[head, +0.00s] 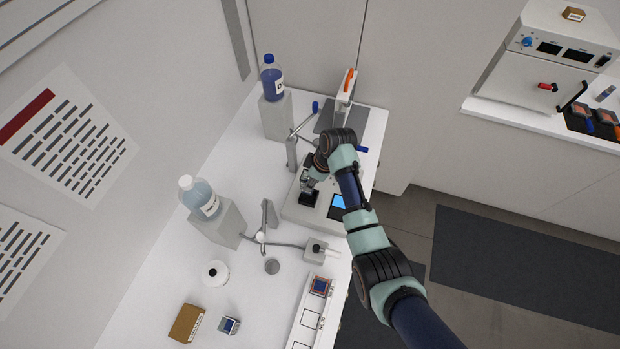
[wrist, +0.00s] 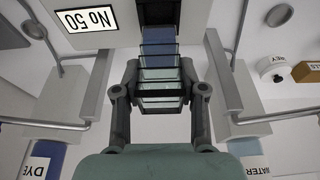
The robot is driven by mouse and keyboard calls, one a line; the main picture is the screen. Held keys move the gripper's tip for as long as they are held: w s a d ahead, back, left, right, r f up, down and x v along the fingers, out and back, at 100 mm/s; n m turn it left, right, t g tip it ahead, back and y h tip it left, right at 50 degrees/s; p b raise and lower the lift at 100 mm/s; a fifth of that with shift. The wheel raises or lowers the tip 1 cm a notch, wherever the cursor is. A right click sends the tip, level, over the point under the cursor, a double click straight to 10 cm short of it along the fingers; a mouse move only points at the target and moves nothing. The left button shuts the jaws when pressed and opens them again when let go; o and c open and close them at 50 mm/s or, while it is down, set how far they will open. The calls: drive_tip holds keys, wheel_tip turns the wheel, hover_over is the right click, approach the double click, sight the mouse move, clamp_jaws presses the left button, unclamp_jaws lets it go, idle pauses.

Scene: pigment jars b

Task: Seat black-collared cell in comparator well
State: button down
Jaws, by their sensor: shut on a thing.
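My gripper (wrist: 160,80) is shut on the black-collared cell (wrist: 160,98), a clear glass cell with a black band, seen between both fingers in the wrist view. Part of the cell's glass shows beyond the fingers. In the head view my gripper (head: 308,182) is over the comparator (head: 291,211), a pale flat unit with a blue screen (head: 338,204). A dark square block (head: 309,197) on the comparator lies just below the gripper. The cell is too small to make out there, and I cannot tell whether it touches the well.
A dye bottle (head: 272,80) and a water bottle (head: 203,199) stand on grey blocks to the left.

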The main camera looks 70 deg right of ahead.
drive_tip(key=shift+s+r+p, duration=0.1)
drive_tip(key=shift+r+p, duration=0.05)
drive_tip(key=shift+p, duration=0.2)
drive_tip(key=shift+f+b, duration=2.2)
drive_tip(key=shift+f, duration=0.95)
drive_tip(key=shift+f, duration=0.2)
drive_tip(key=c, duration=0.6)
unclamp_jaws()
drive_tip(key=v, duration=1.2)
